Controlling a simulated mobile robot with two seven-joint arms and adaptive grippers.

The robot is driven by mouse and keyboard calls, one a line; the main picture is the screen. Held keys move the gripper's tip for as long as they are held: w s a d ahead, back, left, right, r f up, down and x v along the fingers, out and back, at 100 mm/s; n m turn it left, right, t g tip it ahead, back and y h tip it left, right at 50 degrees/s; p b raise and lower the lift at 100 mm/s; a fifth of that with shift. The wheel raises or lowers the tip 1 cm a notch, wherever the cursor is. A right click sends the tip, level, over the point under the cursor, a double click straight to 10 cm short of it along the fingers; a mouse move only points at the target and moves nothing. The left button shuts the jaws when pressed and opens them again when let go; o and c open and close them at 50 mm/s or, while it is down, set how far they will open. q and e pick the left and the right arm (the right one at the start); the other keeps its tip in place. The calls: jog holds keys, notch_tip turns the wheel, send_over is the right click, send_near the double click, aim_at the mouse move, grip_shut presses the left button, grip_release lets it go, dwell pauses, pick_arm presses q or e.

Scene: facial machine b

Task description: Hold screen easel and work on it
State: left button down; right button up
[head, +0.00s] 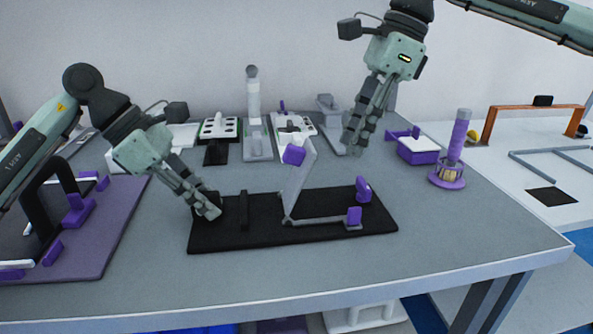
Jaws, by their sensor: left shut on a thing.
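The screen easel stands on the table as a flat black base (265,231) with a tilted grey upright arm (298,180) and a low grey bar (320,220). Purple knobs (293,155) sit on the arm, on the bar's end and at the base's right. My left gripper (211,211) is shut on the black block at the left end of the base, which its fingers partly hide. My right gripper (354,148) hangs in the air above and behind the easel, apart from it. Its fingers point down, close together, and their gap is unclear.
A purple mat (100,262) with a black frame lies at the left. A purple holder with a tall lilac cylinder (457,137) and a purple-and-white box (418,151) stand at the right. Several white fixtures (218,130) line the back. The table front (330,275) is clear.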

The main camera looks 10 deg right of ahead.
aim_at(289, 144)
jog(key=shift+a+r+n+h, duration=0.15)
jog(key=shift+a+r+h, duration=0.2)
jog(key=shift+a+h, duration=0.6)
jog(key=shift+a+r+n+h, duration=0.2)
jog(key=shift+a+r+h, duration=0.2)
jog(key=shift+a, duration=1)
jog(key=shift+a+r+n+h, duration=0.15)
jog(key=shift+a+r+h, duration=0.2)
jog(key=shift+a+h, duration=0.6)
jog(key=a+h, duration=0.1)
jog(key=a, duration=0.1)
jog(key=a+r+h, duration=0.1)
jog(key=a, duration=0.1)
jog(key=a+h, duration=0.1)
jog(key=a, duration=0.1)
jog(key=shift+r, duration=0.35)
jog(key=shift+f+h, duration=0.1)
jog(key=shift+h, duration=0.3)
jog(key=shift+x, duration=3.35)
jog(key=shift+c, duration=0.6)
grip_shut()
